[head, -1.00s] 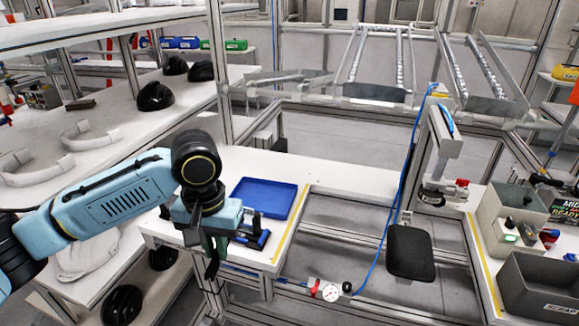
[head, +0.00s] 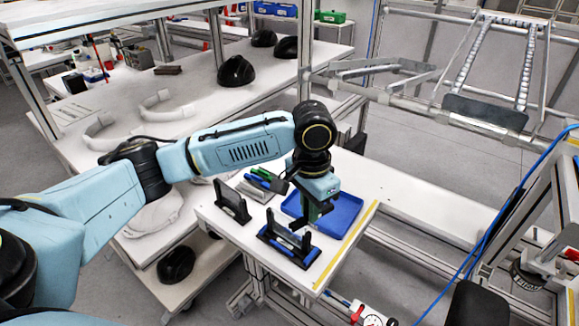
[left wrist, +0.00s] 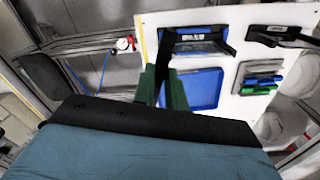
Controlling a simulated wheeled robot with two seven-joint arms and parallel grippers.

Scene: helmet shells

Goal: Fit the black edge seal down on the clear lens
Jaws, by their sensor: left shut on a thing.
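My left gripper (head: 316,212) is over the white bench, above the near part of the blue tray. In the left wrist view its green fingers (left wrist: 162,88) are shut on a dark narrow strip, which looks like the black edge seal (left wrist: 164,62). The seal stretches ahead of the fingers towards a blue fixture (head: 289,246) with black end posts. This fixture also shows in the left wrist view (left wrist: 198,50), and a greyish see-through piece in it may be the clear lens. I cannot tell whether seal and lens touch. My right gripper is out of view.
The blue tray (head: 345,224) looks empty. A black stand (head: 231,203) is to the left, with a grey holder (head: 254,188) of blue and green items behind it. Yellow tape (head: 345,246) marks the bench's right edge. Black helmet shells (head: 236,71) stand on the shelf table behind.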

